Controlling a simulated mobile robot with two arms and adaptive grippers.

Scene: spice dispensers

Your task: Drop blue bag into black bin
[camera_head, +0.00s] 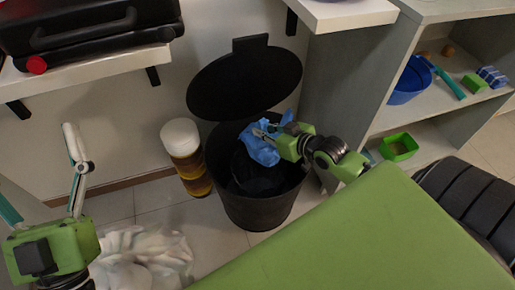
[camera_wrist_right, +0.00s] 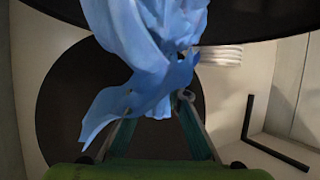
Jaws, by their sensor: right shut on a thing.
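The crumpled blue bag (camera_head: 262,151) is held over the open mouth of the black bin (camera_head: 258,212) in the head view. My right gripper (camera_head: 273,135) is shut on it. The bin's round black lid (camera_head: 240,85) stands raised behind the opening. In the right wrist view the bag (camera_wrist_right: 140,60) hangs from my right gripper's fingers (camera_wrist_right: 160,105) and hides part of them. A large dark disc, apparently the lid (camera_wrist_right: 80,110), lies behind it. My left gripper (camera_head: 42,180) is at the lower left of the head view, open and empty, far from the bin.
A white-capped amber container (camera_head: 186,158) stands left of the bin. A crumpled white bag (camera_head: 142,258) lies on the floor. Shelves at right hold a blue bucket (camera_head: 410,82) and a green box (camera_head: 398,146). A black case (camera_head: 85,28) sits on the upper left shelf.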

